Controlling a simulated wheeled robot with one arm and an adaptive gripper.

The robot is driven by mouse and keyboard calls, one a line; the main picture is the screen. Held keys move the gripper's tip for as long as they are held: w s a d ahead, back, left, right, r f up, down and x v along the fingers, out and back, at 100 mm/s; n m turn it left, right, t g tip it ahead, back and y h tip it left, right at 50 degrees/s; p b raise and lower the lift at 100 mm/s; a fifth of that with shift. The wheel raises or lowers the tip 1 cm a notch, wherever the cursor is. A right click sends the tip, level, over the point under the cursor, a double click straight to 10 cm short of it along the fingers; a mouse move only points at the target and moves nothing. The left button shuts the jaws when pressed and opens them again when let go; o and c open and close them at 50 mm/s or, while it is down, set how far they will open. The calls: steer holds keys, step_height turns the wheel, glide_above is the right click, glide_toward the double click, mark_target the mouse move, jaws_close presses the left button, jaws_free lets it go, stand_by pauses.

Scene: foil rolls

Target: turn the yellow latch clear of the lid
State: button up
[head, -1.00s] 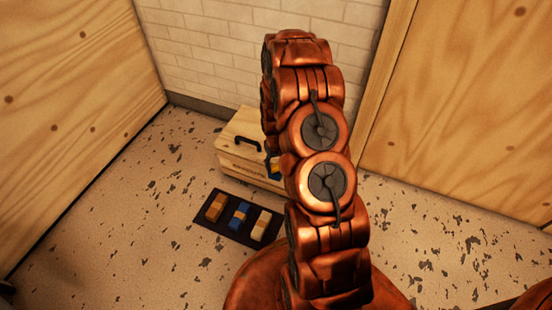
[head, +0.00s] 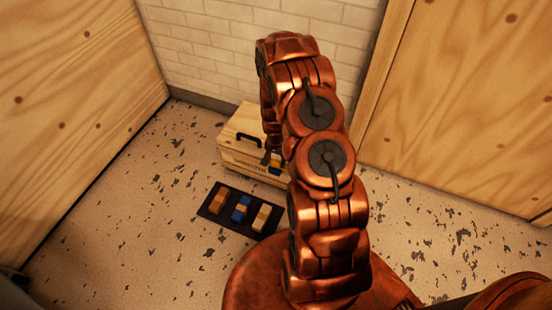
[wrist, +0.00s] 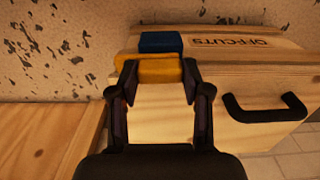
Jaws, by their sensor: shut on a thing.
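The wooden box (head: 235,159) stands on the floor by the back wall, partly hidden by my arm. Its lid (head: 237,122) is down and bears a black handle, also seen in the wrist view (wrist: 265,112). The yellow latch (wrist: 150,69) is at the box's lettered front side, next to a blue block (wrist: 160,42). My gripper (wrist: 160,72) has its two fingers on either side of the yellow latch and is shut on it. In the head view the gripper is mostly hidden behind my arm. Whether the latch overlaps the lid's edge is hard to tell.
A dark tray (head: 226,222) with orange, blue and pale blocks lies on the floor in front of the box. Wooden panels stand left (head: 75,110) and right (head: 460,120), with a white brick wall (head: 210,50) behind. Speckled floor is free left of the tray.

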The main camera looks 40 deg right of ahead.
mark_target(276, 161)
stand_by(0.4)
steer(key=o, duration=1.2)
steer(key=shift+c, duration=0.2)
steer(key=shift+r, duration=0.1)
step_height(276, 161, up, 12)
stand_by(0.5)
